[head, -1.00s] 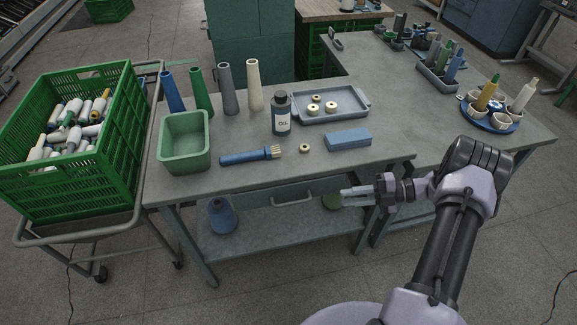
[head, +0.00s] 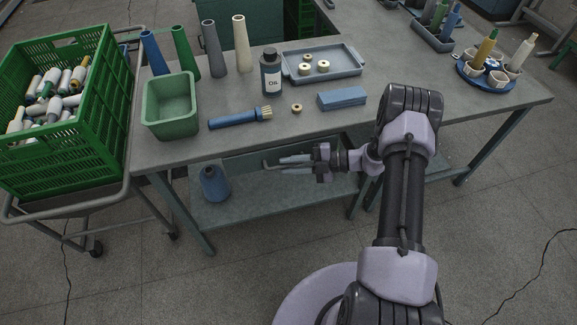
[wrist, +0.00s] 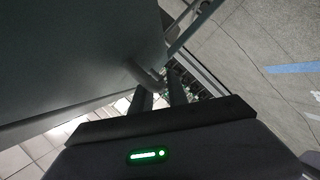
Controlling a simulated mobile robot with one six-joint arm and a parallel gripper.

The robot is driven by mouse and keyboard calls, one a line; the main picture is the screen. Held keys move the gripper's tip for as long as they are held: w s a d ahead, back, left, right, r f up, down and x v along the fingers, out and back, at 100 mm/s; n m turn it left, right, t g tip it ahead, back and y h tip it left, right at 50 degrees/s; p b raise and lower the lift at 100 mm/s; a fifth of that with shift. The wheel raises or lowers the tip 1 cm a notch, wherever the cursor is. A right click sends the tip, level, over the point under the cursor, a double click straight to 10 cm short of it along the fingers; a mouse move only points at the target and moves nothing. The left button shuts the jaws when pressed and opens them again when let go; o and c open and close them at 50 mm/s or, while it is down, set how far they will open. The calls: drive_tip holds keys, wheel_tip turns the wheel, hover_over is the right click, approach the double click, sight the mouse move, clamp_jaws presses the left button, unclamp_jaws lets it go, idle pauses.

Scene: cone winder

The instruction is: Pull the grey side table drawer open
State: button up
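The grey side table (head: 205,140) stands ahead of me, with its drawer front (head: 240,163) below the tabletop. The drawer looks shut. Its bar handle (head: 266,164) shows just left of my fingertips. My gripper (head: 283,163) points left in front of the drawer, with a gap between its two fingers. In the wrist view, the handle (wrist: 144,76) lies at the tips of my gripper (wrist: 160,85), nearest the left finger. I cannot tell whether it is between the fingers or touching them. My gripper hides the handle's right part in the head view.
A green bin (head: 170,105), a brush (head: 240,117), an oil bottle (head: 271,72), a blue block (head: 342,98) and a tray (head: 335,70) are on top. A green crate (head: 70,150) is at left. Floor in front is clear.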

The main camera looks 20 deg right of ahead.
drive_tip(key=shift+w+a, duration=0.1)
drive_tip(key=shift+a, duration=0.05)
clamp_jaws()
idle(1.4)
